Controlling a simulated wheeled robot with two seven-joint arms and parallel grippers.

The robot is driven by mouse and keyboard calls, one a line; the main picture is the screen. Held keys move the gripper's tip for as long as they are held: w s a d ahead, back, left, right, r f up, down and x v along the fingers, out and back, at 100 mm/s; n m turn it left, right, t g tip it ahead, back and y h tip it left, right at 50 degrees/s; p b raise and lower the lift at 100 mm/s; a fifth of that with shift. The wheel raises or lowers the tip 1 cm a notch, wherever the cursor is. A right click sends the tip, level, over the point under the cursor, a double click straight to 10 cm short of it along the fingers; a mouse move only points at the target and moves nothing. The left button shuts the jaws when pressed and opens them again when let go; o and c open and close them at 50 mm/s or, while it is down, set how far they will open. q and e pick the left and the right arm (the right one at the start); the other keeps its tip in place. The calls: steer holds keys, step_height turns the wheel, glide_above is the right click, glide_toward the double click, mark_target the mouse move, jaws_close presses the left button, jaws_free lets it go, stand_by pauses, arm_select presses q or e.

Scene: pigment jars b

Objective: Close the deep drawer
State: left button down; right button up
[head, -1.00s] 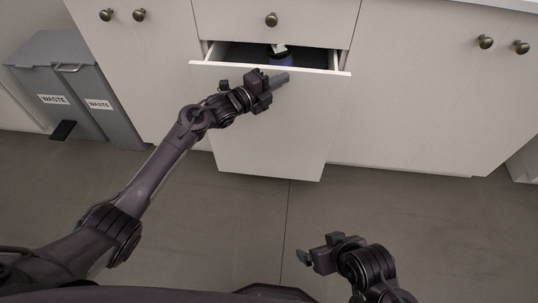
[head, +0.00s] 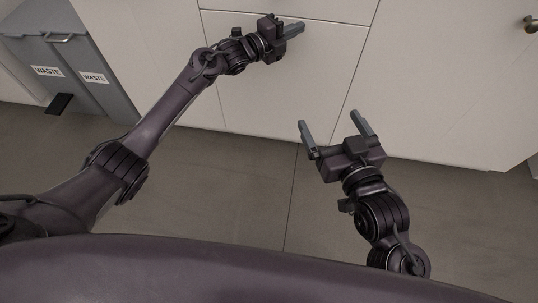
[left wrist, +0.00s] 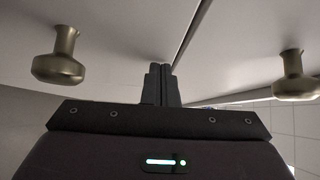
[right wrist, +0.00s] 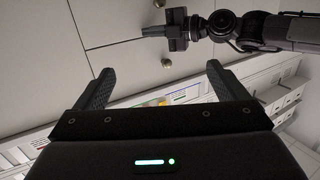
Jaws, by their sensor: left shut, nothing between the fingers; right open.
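The deep drawer's plain cream front (head: 275,95) is below the thin seam at the top of the head view. It looks flush with the cabinet, and no open inside shows. My left gripper (head: 298,28) is shut and empty at the upper part of this front; I cannot tell whether it touches. In the left wrist view its closed fingers (left wrist: 158,84) lie near a panel seam. My right gripper (head: 335,122) is open and empty, lower and to the right, in front of the cabinet. Its spread fingers also show in the right wrist view (right wrist: 160,85).
Grey waste bins (head: 60,75) stand left of the cabinet. A round knob (head: 531,23) sticks out at the far right. Brass knobs (left wrist: 58,65) flank my left gripper in its wrist view. Floor (head: 240,190) in front of the cabinet is clear.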

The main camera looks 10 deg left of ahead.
arm_select(q)
steer(key=shift+w+a+r, duration=0.2)
steer(key=shift+w+r, duration=0.05)
steer(key=shift+r, duration=0.05)
arm_select(e)
steer(key=shift+w+r+t+y, duration=0.15)
steer(key=shift+r+t, duration=0.1)
steer(key=shift+r, duration=0.3)
steer(key=shift+w+r+t+y, duration=0.15)
steer(key=shift+r+t, duration=0.1)
steer(key=shift+r, duration=0.25)
